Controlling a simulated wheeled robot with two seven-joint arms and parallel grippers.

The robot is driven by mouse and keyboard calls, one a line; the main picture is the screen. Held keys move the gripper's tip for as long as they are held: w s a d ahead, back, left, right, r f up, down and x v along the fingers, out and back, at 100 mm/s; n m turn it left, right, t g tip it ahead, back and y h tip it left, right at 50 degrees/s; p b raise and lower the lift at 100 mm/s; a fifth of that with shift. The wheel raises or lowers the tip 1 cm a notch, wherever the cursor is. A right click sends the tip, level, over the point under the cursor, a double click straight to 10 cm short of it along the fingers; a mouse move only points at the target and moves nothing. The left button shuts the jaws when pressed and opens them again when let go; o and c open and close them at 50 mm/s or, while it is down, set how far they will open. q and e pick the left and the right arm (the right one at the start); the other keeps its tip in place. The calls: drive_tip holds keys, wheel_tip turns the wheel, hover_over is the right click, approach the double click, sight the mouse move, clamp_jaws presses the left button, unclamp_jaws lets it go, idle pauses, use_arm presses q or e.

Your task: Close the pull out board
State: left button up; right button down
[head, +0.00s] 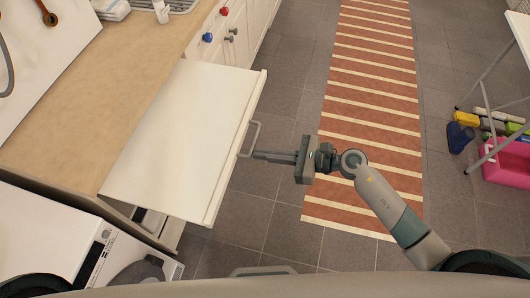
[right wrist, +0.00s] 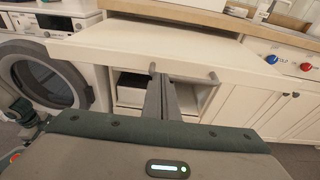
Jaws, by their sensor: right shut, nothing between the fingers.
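The white pull out board (head: 185,130) is extended from under the beige counter, over the floor. Its front edge carries a grey bar handle (head: 251,138). My right gripper (head: 256,155) is shut and empty, with its fingertips at the handle; I cannot tell whether they touch it. My left gripper is not in view.
A washing machine (right wrist: 45,75) stands left of the board in the wrist view. White cabinets (head: 235,35) with red and blue knobs lie beyond it. A striped rug (head: 370,90) covers the floor. A pink crate (head: 508,160) stands at the far right.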

drive_tip(key=shift+a, duration=0.1)
drive_tip(key=b, duration=0.1)
approach(158, 130)
drive_tip(key=d, duration=0.1)
drive_tip(key=s+d+f, duration=0.1)
drive_tip(key=d, duration=0.1)
drive_tip(key=s+d, duration=0.1)
drive_tip(key=d, duration=0.1)
drive_tip(key=shift+d+f, duration=0.1)
drive_tip(key=shift+f, duration=0.2)
drive_tip(key=r+b+x, duration=0.1)
drive_tip(key=x, duration=0.3)
drive_tip(key=b+x, duration=0.1)
drive_tip(key=x, duration=0.4)
drive_tip(key=r+b+x, duration=0.1)
drive_tip(key=x, duration=0.4)
drive_tip(key=shift+w+a+r, duration=0.2)
drive_tip(key=shift+a+r, duration=0.1)
drive_tip(key=shift+a, duration=0.05)
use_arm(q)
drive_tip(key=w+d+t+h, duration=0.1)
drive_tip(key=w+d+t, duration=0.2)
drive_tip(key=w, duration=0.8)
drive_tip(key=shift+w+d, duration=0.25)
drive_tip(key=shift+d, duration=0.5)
use_arm(e)
drive_tip(key=shift+d, duration=0.1)
drive_tip(key=shift+d, duration=0.2)
